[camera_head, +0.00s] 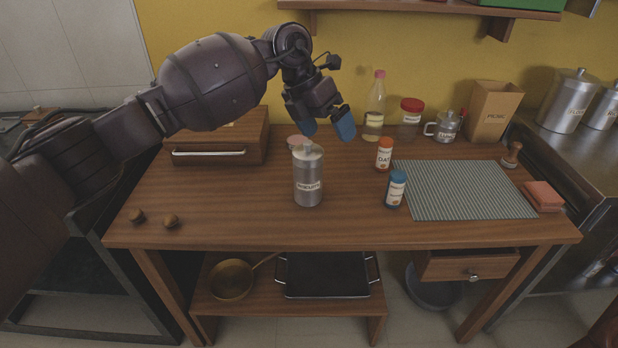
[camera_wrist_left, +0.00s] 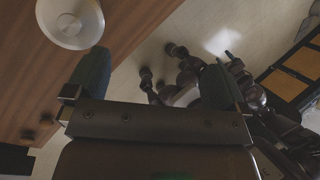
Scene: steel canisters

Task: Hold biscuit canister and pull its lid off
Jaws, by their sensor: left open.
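The biscuit canister (camera_head: 308,188) is a steel cylinder with a white label, upright on the wooden table left of its middle. Its pale lid (camera_head: 308,152) sits on top. In the left wrist view the round lid with its knob (camera_wrist_left: 70,22) shows at the upper left, cut by the frame edge, outside the fingers. My left gripper (camera_head: 326,127) is open and empty, with blue fingertips, above and behind the canister and apart from it. It also shows open in the left wrist view (camera_wrist_left: 156,80).
A wooden box (camera_head: 220,140) stands left of the canister, and a pinkish jar top (camera_head: 294,141) shows behind it. The table front is mostly clear.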

